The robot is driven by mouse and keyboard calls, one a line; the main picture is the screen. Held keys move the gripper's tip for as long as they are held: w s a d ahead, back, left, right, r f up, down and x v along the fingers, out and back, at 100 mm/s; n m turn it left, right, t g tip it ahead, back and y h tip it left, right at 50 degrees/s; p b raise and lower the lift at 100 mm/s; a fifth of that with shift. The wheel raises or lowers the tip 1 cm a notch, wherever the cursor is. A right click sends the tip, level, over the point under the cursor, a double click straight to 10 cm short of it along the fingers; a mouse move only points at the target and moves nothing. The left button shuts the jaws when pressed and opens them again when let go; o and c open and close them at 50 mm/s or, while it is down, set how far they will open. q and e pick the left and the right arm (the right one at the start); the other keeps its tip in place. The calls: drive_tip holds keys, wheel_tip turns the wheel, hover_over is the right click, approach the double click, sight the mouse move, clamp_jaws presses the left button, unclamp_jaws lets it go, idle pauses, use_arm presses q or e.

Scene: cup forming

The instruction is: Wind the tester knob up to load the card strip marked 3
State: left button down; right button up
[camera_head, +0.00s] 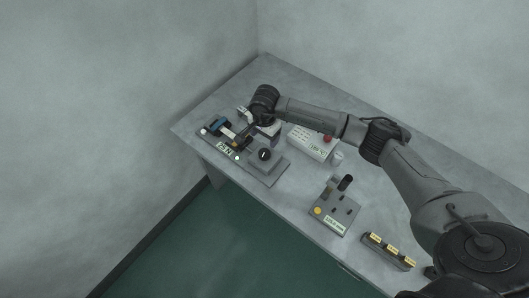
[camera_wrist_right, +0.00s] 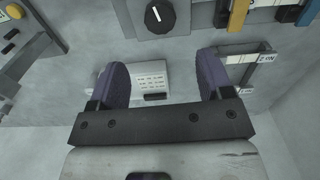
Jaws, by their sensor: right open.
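The tester (camera_head: 272,174) is a dark flat base at the left of the table. Its black round knob (camera_head: 264,154), with a white pointer line, sits on a grey block; the knob also shows at the top of the right wrist view (camera_wrist_right: 159,16). Beside it are an orange strip (camera_wrist_right: 238,15) and a blue piece (camera_wrist_right: 308,12); I cannot read a 3 on any strip. A small label (camera_head: 224,147) lies at the base's front. My right gripper (camera_wrist_right: 163,78) is open and empty, its purple fingertips apart, near the knob but not around it. My left gripper is out of view.
A white box (camera_head: 310,143) with a red button stands behind and right of the tester. A grey device (camera_head: 335,222) with a yellow button and a block with several yellow labels (camera_head: 389,251) stand farther right. A pale plate with text (camera_wrist_right: 152,78) shows between my fingertips.

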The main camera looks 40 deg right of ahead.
sight(264, 152)
wheel_tip(264, 152, down, 12)
drive_tip(key=shift+r, duration=0.25)
idle(0.4)
drive_tip(key=c, duration=0.9)
